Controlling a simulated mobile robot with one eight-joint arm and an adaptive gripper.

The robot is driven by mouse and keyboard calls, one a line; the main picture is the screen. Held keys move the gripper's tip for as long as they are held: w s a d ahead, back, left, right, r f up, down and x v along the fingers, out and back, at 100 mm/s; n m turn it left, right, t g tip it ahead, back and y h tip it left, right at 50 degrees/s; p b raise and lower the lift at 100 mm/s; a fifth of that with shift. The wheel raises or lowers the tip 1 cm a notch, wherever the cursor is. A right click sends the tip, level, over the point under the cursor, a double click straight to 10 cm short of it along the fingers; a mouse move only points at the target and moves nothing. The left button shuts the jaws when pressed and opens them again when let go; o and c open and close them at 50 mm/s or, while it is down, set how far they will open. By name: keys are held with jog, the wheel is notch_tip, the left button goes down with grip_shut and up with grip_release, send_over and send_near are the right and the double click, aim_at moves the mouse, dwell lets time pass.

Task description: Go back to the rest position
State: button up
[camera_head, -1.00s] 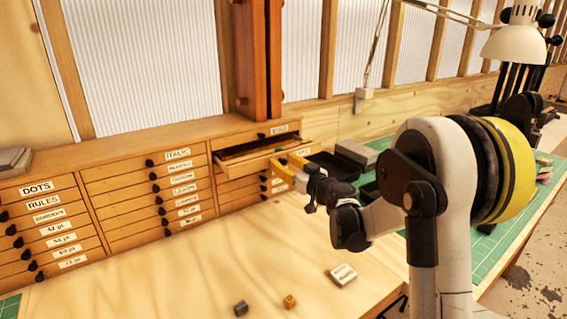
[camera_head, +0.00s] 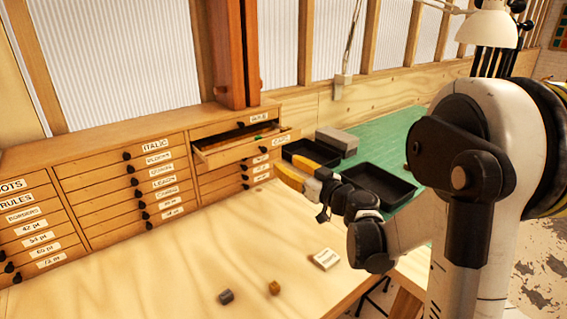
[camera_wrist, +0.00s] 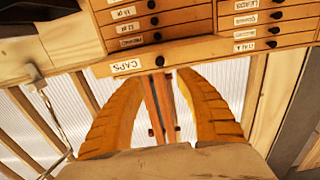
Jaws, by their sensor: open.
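My gripper (camera_head: 292,172) has yellow fingers and is in front of the open drawer at the right of the cabinet, above the workbench. In the wrist view my gripper (camera_wrist: 160,110) shows its two curved fingers spread wide with nothing between them. The open drawer (camera_head: 240,150) sticks out from the cabinet's right column, and something green lies in it. In the wrist view its front, labelled CAPS (camera_wrist: 126,66), lies beyond the fingertips. I cannot tell whether the fingers touch it.
The wooden cabinet (camera_head: 110,165) has several shut, labelled drawers. A grey block (camera_head: 226,296), a brown block (camera_head: 274,288) and a pale labelled block (camera_head: 326,259) lie on the workbench (camera_head: 150,270). Black trays (camera_head: 380,184) stand on the green mat (camera_head: 390,135) at right. The bench's front left is clear.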

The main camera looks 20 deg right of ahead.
dwell(0.3)
notch_tip(320, 180, up, 9)
jog(key=s+d+m+t+h, duration=0.2)
jog(key=s+d+m+h, duration=0.15)
jog(key=h, duration=0.25)
jog(key=s+d+m+g+h, duration=0.1)
jog(key=s+m+g+h, duration=0.2)
jog(key=s+h, duration=0.15)
jog(key=s+a+f+n+g+y, duration=0.1)
jog(key=s+a+f+g, duration=0.3)
jog(key=s, duration=0.7)
jog(key=s+a+f+n+g+y, duration=0.2)
jog(key=s+a+f+g+y, duration=0.2)
jog(key=s+a+f, duration=0.4)
jog(key=s+f+g, duration=0.1)
jog(key=s+f, duration=0.3)
jog(key=shift+f+b, duration=0.35)
jog(key=shift+f, duration=0.05)
